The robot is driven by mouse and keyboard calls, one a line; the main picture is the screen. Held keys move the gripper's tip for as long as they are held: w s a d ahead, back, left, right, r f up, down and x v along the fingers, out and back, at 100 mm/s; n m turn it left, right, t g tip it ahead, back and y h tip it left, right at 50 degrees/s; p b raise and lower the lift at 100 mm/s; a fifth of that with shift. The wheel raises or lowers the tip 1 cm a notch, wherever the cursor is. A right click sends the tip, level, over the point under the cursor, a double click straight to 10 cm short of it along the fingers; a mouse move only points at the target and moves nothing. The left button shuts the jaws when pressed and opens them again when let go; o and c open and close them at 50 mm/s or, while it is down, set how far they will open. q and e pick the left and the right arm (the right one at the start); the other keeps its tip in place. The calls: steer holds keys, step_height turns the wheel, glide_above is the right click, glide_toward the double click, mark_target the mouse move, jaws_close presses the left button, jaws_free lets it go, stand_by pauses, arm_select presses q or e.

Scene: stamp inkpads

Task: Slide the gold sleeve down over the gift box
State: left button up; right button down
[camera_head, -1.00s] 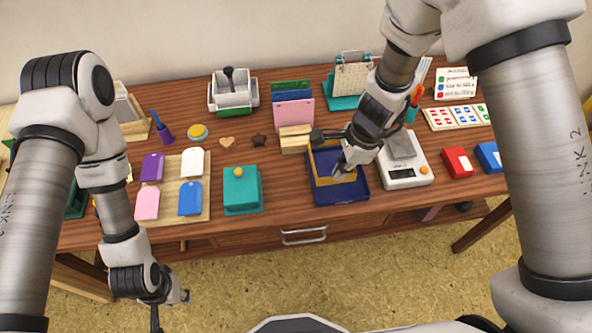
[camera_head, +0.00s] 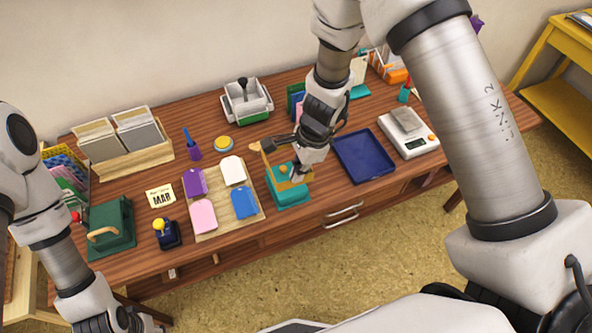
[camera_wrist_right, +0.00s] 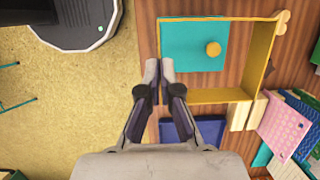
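The gift box (camera_head: 291,198) is a teal block with a yellow knob, standing on the table; it also shows in the right wrist view (camera_wrist_right: 187,55). The gold sleeve (camera_wrist_right: 262,60) is an open rectangular frame. My right gripper (camera_wrist_right: 160,72) is shut on one of its side walls and holds it over the box. From above, the box shows inside the sleeve's outline, nearer the gripped side. In the head view, the right gripper (camera_head: 298,174) and arm hide part of both. My left gripper (camera_head: 128,321) is at the bottom left, mostly cut off.
The navy tray (camera_head: 364,157) is empty, right of the box. A scale (camera_head: 409,135) stands beyond it. A wooden board (camera_head: 226,202) with coloured tags lies close left of the box. Wooden blocks (camera_wrist_right: 246,112) and coloured cards (camera_wrist_right: 285,125) are near the sleeve's far side.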

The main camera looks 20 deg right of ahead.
mark_target(297, 184)
steer(key=shift+a+f+b, duration=0.25)
steer(key=shift+f+b, duration=0.2)
steer(key=shift+b, duration=0.05)
step_height(297, 184, down, 2)
steer(key=shift+d+f+b, duration=0.15)
steer(key=shift+f+b, duration=0.05)
steer(key=shift+b, duration=0.95)
steer(key=shift+f+b, duration=0.65)
steer(key=shift+f, duration=0.1)
steer(key=shift+f+b, duration=1.3)
steer(key=shift+f, duration=0.05)
stand_by(0.7)
steer(key=c, duration=1.8)
jaws_free()
steer(key=o, duration=0.6)
steer(key=shift+c, duration=0.2)
steer(key=shift+r, duration=0.1)
step_height(297, 184, up, 7)
steer(key=p, duration=0.6)
